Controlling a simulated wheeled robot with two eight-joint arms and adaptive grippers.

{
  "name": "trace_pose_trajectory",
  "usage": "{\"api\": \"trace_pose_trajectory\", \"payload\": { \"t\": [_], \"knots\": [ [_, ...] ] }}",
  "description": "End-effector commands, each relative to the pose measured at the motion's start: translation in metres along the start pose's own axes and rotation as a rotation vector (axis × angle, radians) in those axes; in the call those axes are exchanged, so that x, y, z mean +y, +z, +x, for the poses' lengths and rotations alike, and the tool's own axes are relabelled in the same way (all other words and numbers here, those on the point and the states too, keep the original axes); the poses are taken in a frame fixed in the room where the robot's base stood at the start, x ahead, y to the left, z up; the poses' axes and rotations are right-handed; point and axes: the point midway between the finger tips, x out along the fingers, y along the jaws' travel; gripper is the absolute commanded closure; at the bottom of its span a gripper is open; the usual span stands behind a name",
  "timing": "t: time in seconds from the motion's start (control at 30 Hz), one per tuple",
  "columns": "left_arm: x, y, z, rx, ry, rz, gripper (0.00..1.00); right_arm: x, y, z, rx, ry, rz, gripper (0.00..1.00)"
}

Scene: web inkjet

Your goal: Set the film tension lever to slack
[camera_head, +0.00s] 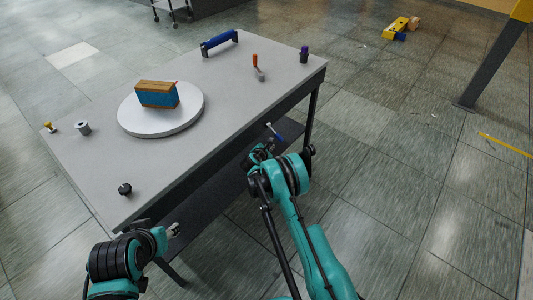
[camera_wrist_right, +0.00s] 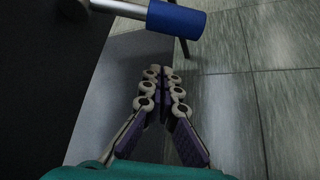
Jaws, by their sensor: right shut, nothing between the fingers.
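A lever with a blue cylindrical grip (camera_head: 274,131) sticks out from the table's near side in the head view. Its blue grip (camera_wrist_right: 178,18) and pale shaft show at the top of the right wrist view. A lever with an orange handle (camera_head: 255,62) stands on the tabletop towards the far right. No label shows which one is the film tension lever. My right gripper (camera_head: 262,149) is just below the blue grip; in the wrist view its fingers (camera_wrist_right: 160,72) are shut, empty and apart from the grip. My left gripper (camera_head: 173,229) is by the near left corner, its fingers too small to judge.
The grey table (camera_head: 95,165) carries a white turntable (camera_head: 185,118) with a blue and orange box (camera_head: 157,98), a blue handle bar (camera_head: 219,42), a purple knob (camera_head: 304,54), a black knob (camera_head: 125,189) and a spool (camera_head: 83,128). A shelf lies below. Floor to the right is mostly clear.

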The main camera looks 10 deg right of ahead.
Motion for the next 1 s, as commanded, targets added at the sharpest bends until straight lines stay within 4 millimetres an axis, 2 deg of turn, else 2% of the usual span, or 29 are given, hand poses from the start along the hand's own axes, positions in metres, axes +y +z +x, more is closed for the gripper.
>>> {"api": "trace_pose_trajectory", "payload": {
  "t": [0.1,0.3,1.0],
  "knots": [
    [0.000,0.003,0.005,0.000,0.000,0.000,0.56,-0.001,0.019,-0.009,-0.001,-0.001,-0.001,1.00],
    [0.000,0.006,0.008,0.000,0.000,0.000,0.56,0.000,0.034,-0.015,-0.001,-0.001,-0.001,1.00],
    [0.000,0.005,0.007,0.000,0.000,0.000,0.56,-0.004,0.040,-0.023,-0.001,-0.028,-0.041,1.00]
  ]
}}
